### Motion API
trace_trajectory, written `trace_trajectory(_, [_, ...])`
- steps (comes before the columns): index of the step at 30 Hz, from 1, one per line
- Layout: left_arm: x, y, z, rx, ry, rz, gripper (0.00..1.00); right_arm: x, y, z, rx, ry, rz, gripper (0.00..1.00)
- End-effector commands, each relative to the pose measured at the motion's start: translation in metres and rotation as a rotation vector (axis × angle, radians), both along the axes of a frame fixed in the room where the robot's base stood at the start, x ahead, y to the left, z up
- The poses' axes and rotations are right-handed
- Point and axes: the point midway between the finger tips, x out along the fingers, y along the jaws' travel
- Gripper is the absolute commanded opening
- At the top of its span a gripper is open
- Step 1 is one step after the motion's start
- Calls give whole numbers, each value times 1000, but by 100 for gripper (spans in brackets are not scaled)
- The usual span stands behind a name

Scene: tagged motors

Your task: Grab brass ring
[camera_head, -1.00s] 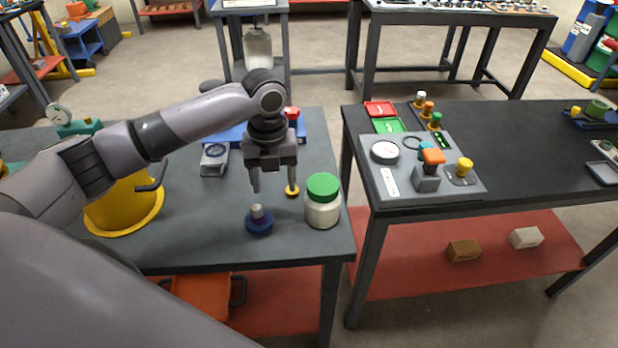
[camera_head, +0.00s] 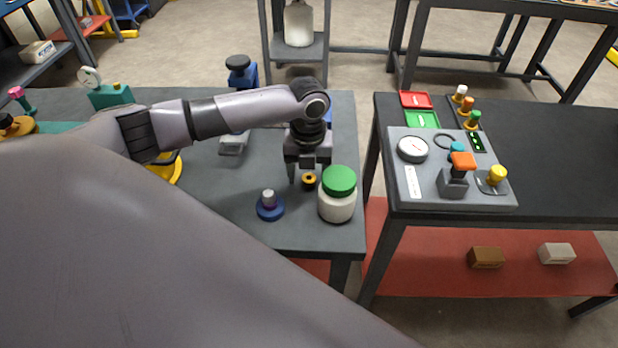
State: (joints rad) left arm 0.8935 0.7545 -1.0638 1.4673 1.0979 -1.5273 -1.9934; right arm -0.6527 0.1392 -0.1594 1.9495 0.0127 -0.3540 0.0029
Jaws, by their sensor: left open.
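The brass ring (camera_head: 309,181) is a small gold ring with a dark centre on the grey table, just left of the white jar. My left gripper (camera_head: 307,178) points down at the ring, its fingers open. One finger shows left of the ring; the other is mostly hidden. I cannot tell whether the fingers touch the ring. My right gripper is not in view.
A white jar with a green lid (camera_head: 338,194) stands close to the right of the ring. A blue round base with a grey knob (camera_head: 268,205) stands to the left front. A control panel (camera_head: 450,170) is on the right table, across a gap.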

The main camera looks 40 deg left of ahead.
Motion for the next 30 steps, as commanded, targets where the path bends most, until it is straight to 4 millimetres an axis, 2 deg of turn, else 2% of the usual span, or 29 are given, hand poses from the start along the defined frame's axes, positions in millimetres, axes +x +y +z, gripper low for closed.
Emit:
trace_trajectory(8, [0,0,-4,0,-1,0,63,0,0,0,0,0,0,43])
trace_trajectory(12, [0,0,-4,0,-1,0,18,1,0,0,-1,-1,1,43])
trace_trajectory(14, [0,0,-4,-1,-1,0,2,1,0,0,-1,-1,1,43])
trace_trajectory(23, [0,0,-2,0,-1,0,2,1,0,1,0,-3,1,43])
trace_trajectory(30, [1,0,18,-1,-4,-1,2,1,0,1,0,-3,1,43])
